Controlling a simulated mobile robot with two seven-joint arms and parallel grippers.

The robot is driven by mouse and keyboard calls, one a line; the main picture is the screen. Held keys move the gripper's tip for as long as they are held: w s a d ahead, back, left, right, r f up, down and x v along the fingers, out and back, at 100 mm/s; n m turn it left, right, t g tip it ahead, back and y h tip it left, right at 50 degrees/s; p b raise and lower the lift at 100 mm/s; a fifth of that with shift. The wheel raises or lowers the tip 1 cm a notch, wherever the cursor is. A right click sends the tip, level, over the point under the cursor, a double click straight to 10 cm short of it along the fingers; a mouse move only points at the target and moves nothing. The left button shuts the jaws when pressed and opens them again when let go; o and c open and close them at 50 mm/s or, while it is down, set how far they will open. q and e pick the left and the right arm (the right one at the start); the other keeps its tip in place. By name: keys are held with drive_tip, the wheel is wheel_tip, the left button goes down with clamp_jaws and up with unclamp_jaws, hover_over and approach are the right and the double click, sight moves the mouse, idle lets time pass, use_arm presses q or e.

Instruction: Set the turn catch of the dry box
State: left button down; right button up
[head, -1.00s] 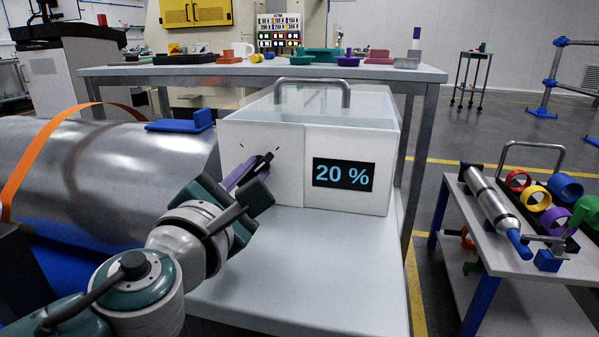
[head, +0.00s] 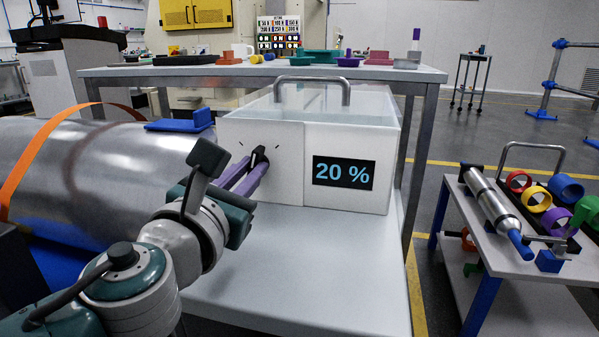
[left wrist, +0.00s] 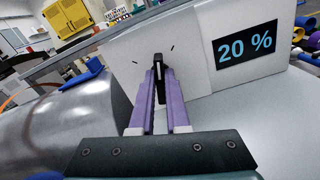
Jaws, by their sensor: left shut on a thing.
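The dry box (head: 352,146) is a white box with a clear lid and a metal handle, standing on a light table. Its front carries a black panel reading "20 %". The turn catch (head: 260,155) is a small black piece on the left front panel, with short black marks around it. It stands about upright in the left wrist view (left wrist: 158,68). My left gripper (head: 255,168) has purple fingers and is shut on the catch; the fingers also show in the left wrist view (left wrist: 160,85). My right gripper is not in view.
A large metal cylinder (head: 110,165) with an orange strap lies left of the box. A bench (head: 420,75) with small parts stands behind. A cart (head: 500,245) with colored rings and a metal canister stands at right. The table front is clear.

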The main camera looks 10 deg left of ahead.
use_arm(q)
drive_tip(key=n, duration=0.3)
drive_tip(key=n+b, duration=0.1)
drive_tip(key=n, duration=0.2)
drive_tip(key=shift+a+n, duration=0.2)
drive_tip(key=shift+n, duration=0.1)
drive_tip(key=n+b, duration=0.1)
drive_tip(key=n, duration=0.4)
drive_tip(key=shift+a+f, duration=0.1)
drive_tip(key=shift+n, duration=0.4)
drive_tip(key=c, duration=0.9)
unclamp_jaws()
drive_tip(key=s+p, duration=0.1)
drive_tip(key=s, duration=0.7)
drive_tip(key=shift+s+a, duration=0.15)
drive_tip(key=shift+s, duration=0.85)
